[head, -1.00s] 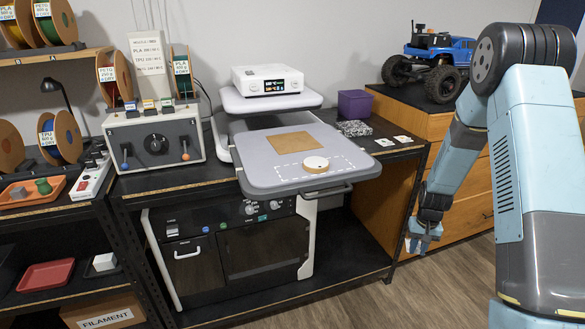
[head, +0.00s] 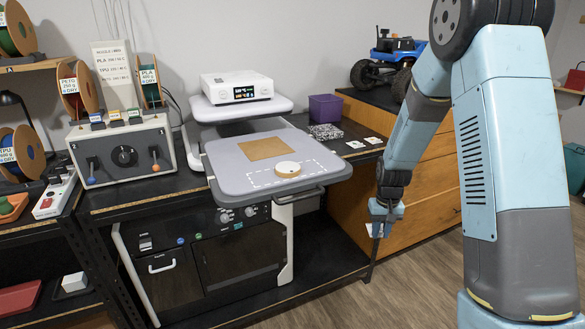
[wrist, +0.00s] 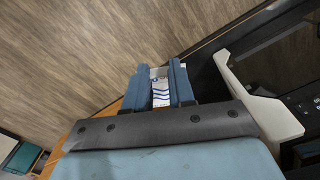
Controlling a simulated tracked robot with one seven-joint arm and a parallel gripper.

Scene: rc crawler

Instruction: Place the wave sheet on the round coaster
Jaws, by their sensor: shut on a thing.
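My gripper (head: 384,216) hangs low at the right, in front of the wooden drawers and apart from the bench. It is shut on the wave sheet (wrist: 161,92), a small white card with blue wavy lines, seen between the fingers in the wrist view. The sheet (head: 375,230) also shows as a pale patch below the gripper in the head view. The round coaster (head: 288,169), a pale disc with a tan edge, lies on the grey platform (head: 235,184) inside a dashed white outline. Nothing lies on the coaster.
A tan square (head: 262,149) lies behind the coaster. A white device (head: 238,87) stands behind the platform. A purple box (head: 325,108), a speckled block (head: 325,132) and two small white cards (head: 364,142) are right of it. A handle (head: 299,197) juts from the platform's front.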

